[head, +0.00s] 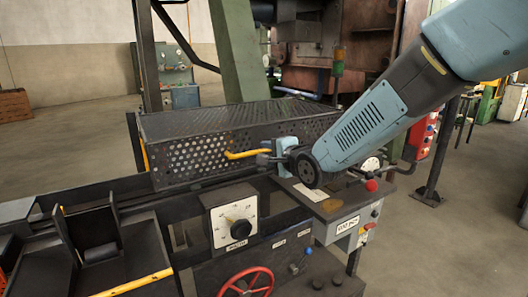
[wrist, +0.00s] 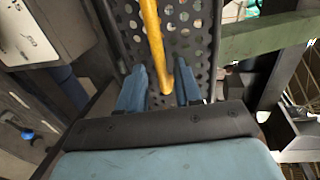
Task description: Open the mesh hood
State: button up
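The mesh hood (head: 190,152) is a long, dark, perforated metal box, closed over the machine bed in the head view. A yellow bar handle (head: 242,154) sticks out from its front side near the right end. My gripper (head: 272,155) is at the right end of this handle. In the wrist view, the handle (wrist: 153,35) runs down between the two blue fingers of my gripper (wrist: 160,78). The fingers stand apart with gaps on both sides of the handle. Perforated mesh (wrist: 198,50) lies behind the fingers.
A white dial box (head: 233,222) and a red handwheel (head: 247,284) are in front of the hood. A panel with a red knob (head: 371,185) and a gauge (head: 371,164) is under and beside my arm. A green column (head: 238,50) rises behind the hood.

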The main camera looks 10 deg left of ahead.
aim_at(265, 151)
jog(key=shift+x, duration=1.6)
grip_shut()
